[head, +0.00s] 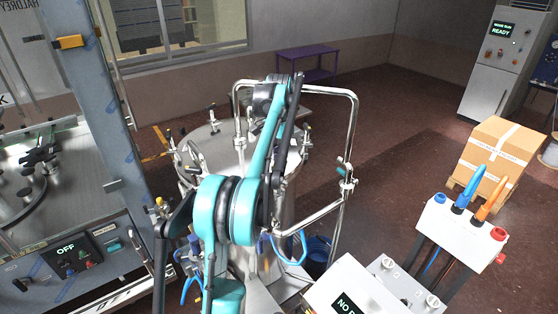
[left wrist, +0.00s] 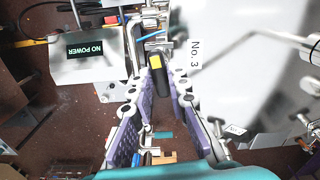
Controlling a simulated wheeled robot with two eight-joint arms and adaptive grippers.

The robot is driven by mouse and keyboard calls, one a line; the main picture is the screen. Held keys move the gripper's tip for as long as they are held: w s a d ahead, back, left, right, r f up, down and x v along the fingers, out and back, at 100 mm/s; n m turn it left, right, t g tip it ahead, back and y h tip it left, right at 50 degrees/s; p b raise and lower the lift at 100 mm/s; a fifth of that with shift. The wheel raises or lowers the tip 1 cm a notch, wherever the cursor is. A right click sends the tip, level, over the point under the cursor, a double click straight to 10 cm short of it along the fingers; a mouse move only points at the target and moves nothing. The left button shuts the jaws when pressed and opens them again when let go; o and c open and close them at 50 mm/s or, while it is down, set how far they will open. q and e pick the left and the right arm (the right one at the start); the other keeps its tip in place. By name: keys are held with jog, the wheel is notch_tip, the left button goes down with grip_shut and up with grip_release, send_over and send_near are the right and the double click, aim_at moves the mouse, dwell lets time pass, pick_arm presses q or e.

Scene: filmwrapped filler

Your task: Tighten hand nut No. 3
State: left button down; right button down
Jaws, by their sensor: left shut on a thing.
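Hand nut No. 3 (left wrist: 156,66) shows in the left wrist view as a dark bar with a yellow patch, next to a white "No. 3" label (left wrist: 195,55) on the steel tank lid. My left gripper (left wrist: 160,84) has its two purple-padded fingers converging on this nut and is shut on it. In the head view my teal arm crosses in front of the tank lid (head: 205,150) and hides the gripper and the nut. Other clamps (head: 212,116) stand around the lid's rim. I cannot tell how tight the nut is. My right gripper is not in view.
Bent steel pipes (head: 352,130) rise around the tank. A control box (head: 355,290) stands at lower right, reading "NO POWER" in the left wrist view (left wrist: 88,48). A white stand with blue and orange handles (head: 455,235) is beside it. A cardboard box (head: 500,150) sits farther right.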

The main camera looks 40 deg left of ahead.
pick_arm(q)
jog(key=c, duration=1.5)
grip_release()
jog(key=shift+a, duration=0.1)
jog(key=shift+o, duration=0.2)
notch_tip(320, 180, up, 7)
jog(key=shift+r, duration=0.2)
